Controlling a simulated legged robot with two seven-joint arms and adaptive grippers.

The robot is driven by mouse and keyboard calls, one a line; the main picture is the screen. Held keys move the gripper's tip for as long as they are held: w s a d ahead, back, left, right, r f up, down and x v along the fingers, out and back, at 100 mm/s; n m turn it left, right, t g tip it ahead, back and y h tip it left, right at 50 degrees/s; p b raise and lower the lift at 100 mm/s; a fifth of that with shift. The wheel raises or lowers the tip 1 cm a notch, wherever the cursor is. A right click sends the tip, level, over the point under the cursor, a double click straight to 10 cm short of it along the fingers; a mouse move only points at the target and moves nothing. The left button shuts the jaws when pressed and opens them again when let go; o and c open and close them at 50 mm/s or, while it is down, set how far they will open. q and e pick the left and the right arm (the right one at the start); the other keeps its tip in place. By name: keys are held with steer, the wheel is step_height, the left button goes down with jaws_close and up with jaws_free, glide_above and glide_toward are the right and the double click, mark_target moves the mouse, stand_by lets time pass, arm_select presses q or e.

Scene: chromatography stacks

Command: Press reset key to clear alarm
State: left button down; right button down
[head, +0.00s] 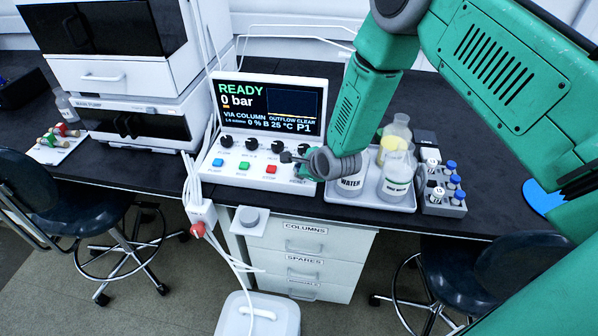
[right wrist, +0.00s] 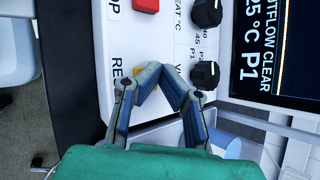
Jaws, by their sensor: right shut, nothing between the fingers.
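The control unit (head: 262,135) stands on the dark bench, its screen (head: 268,106) reading READY, 0 bar, VIA COLUMN, OUTFLOW CLEAR; no alarm word shows. A blue key (head: 217,162), a green key (head: 244,166) and a red key (head: 271,169) sit in a row. In the right wrist view, a yellow-orange key (right wrist: 136,78) beside a partly covered label starting "RE" is largely hidden by my fingers. My right gripper (head: 291,158) is shut and empty, its tips (right wrist: 162,75) over or beside that key; I cannot tell whether they touch it. My left gripper is out of view.
A tray (head: 372,203) with bottles stands right of the unit, close to my right gripper, with a vial rack (head: 444,205) beyond it. Black knobs (head: 251,144) line the panel above the keys. Cables and a red-knobbed box (head: 203,216) hang at the front edge.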

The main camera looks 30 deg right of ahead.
steer(key=shift+r+p, duration=0.65)
steer(key=shift+r, duration=0.25)
steer(key=shift+r, duration=0.1)
step_height(320, 180, up, 5)
steer(key=p, duration=0.3)
steer(key=shift+p, duration=0.35)
stand_by(0.4)
